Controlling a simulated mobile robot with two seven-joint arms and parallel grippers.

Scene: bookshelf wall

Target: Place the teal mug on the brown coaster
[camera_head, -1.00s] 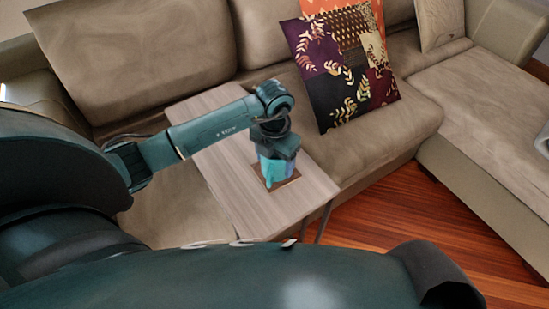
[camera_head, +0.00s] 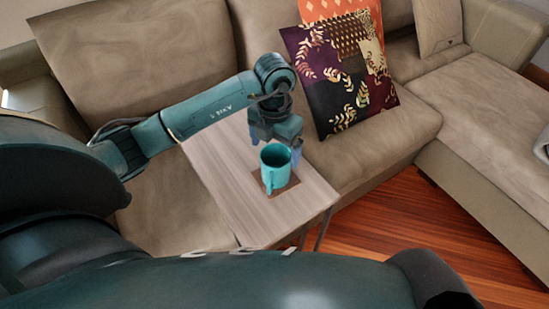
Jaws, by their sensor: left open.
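The teal mug (camera_head: 274,172) stands upright on the brown coaster (camera_head: 291,183), which lies on a small wooden side table. The mug's open rim faces up and its handle points toward the front left. My left gripper (camera_head: 276,150) is open, just behind and above the mug, with its blue fingertips near the rim. The picture does not show clearly whether a fingertip touches the mug. The mug hides part of the coaster. My right gripper is not in view.
The side table (camera_head: 228,185) is otherwise bare. A beige sofa (camera_head: 390,135) stands behind it, with patterned cushions (camera_head: 340,70) on its seat. The wooden floor (camera_head: 400,220) is open to the right of the table.

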